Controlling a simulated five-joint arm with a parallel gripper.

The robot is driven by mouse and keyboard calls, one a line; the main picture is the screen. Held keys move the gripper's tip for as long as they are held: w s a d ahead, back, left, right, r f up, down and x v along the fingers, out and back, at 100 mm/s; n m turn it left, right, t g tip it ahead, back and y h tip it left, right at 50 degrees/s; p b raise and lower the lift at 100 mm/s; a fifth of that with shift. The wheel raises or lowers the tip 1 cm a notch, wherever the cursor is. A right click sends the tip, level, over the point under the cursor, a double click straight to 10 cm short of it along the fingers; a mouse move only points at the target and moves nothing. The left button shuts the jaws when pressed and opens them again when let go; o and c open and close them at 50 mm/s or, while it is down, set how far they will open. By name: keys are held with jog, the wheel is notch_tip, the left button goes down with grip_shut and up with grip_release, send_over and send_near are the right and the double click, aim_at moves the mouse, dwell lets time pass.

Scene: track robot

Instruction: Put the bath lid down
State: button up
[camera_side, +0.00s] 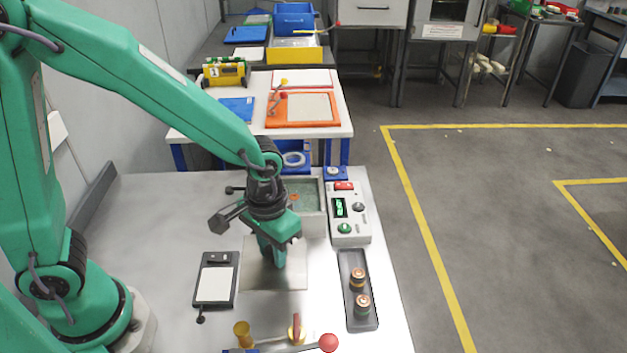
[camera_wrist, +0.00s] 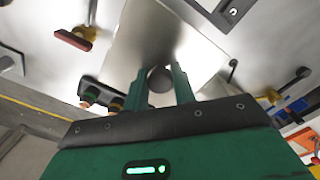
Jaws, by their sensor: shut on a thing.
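The bath lid (camera_side: 292,277) is a flat, square metal plate in the middle of the bench in the side view. It also shows in the wrist view (camera_wrist: 185,42), where its dark round knob (camera_wrist: 159,80) stands between my fingers. My gripper (camera_side: 272,264) points down over the lid and is shut on the knob; it also shows in the wrist view (camera_wrist: 160,72). I cannot tell whether the plate touches the bench. The bath (camera_side: 308,205), an open grey basin with greenish contents, stands behind the lid, partly hidden by my wrist.
A control box (camera_side: 347,228) stands right of the bath. A dark tray (camera_side: 355,319) with two round parts lies right of the lid. A black-framed plate (camera_side: 214,285) lies left. A red-knobbed lever (camera_side: 328,342) and yellow post (camera_side: 242,332) are in front.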

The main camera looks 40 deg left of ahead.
aim_at(274, 269)
jog(key=shift+f, duration=3.05)
jog(key=o, duration=1)
jog(key=shift+f, duration=0.1)
jog(key=shift+r, duration=6.15)
